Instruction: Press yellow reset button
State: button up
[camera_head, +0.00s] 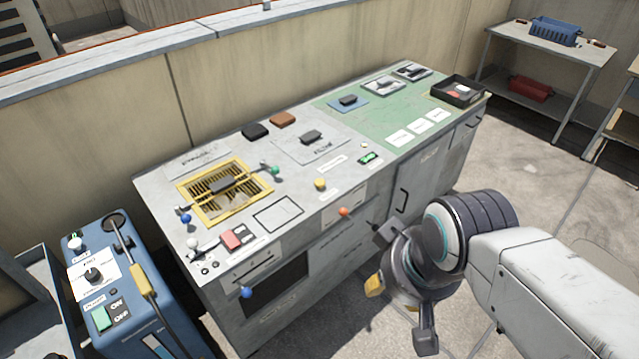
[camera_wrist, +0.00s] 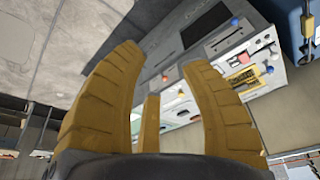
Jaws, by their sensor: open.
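A small round yellow button (camera_head: 319,184) sits on the top of the grey cabinet (camera_head: 300,245), near its front edge in the head view. I cannot read its label there, and I cannot make the button out in the wrist view. My gripper (camera_head: 398,305) is in front of the cabinet, right of and below the button in the head view, apart from it. In the wrist view its yellow fingers (camera_wrist: 160,70) are spread with nothing between them, and the cabinet (camera_wrist: 190,60) shows tilted beyond them.
A yellow-framed grille (camera_head: 224,194), red switch (camera_head: 238,236), green-lit switch (camera_head: 370,158) and orange knob (camera_head: 343,211) are on the cabinet. A black tray (camera_head: 458,90) stands at its far end. A blue unit (camera_head: 140,290) stands at left.

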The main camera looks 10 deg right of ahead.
grip_shut()
jog(key=c, duration=0.7)
grip_release()
